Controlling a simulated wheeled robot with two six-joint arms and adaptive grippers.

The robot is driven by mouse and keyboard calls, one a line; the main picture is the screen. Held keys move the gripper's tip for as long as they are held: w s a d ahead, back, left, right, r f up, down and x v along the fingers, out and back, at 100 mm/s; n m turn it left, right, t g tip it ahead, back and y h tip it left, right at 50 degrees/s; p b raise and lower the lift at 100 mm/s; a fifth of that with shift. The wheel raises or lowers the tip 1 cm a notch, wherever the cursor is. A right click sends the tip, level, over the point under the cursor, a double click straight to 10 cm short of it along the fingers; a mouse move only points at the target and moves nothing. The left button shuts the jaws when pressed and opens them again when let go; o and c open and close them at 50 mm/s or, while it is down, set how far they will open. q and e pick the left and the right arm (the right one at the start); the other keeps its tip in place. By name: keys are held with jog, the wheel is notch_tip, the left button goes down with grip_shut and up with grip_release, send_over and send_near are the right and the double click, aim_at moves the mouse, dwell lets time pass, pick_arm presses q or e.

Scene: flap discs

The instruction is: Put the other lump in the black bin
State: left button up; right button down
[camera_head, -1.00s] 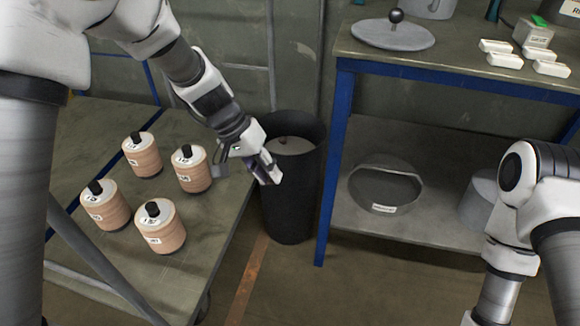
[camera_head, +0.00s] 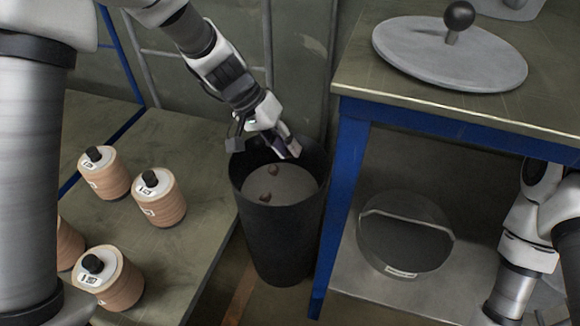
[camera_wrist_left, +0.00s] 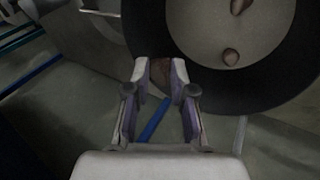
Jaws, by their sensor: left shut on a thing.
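The black bin (camera_head: 283,235) stands on the floor between the left table and the blue-framed bench. Two small brown lumps (camera_head: 265,197) lie on its pale inside bottom; they also show in the left wrist view (camera_wrist_left: 230,57). My left gripper (camera_head: 289,149) is over the far part of the bin opening. In the left wrist view its fingertips (camera_wrist_left: 160,70) are shut on a brown lump (camera_wrist_left: 161,74), with the bin's dark rim (camera_wrist_left: 215,97) behind and below. The held lump is mostly hidden by the fingers. My right gripper is out of view.
Several copper-coloured cylinders with black knobs (camera_head: 158,200) stand on the left table (camera_head: 185,262). The blue-framed bench (camera_head: 338,205) stands close to the bin's right. A grey disc with a ball knob (camera_head: 450,60) lies on its top, and a grey round container (camera_head: 405,235) sits on its lower shelf.

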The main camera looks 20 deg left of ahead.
pick_arm(q)
notch_tip(320, 180, down, 10)
jog(key=b, duration=0.5)
jog(key=shift+b, duration=0.3)
jog(key=shift+r, duration=0.15)
jog(key=shift+f+b, duration=0.5)
jog(key=shift+f, duration=0.1)
jog(key=o, duration=0.9)
jog(key=shift+c, duration=0.2)
jog(key=shift+r, duration=0.1)
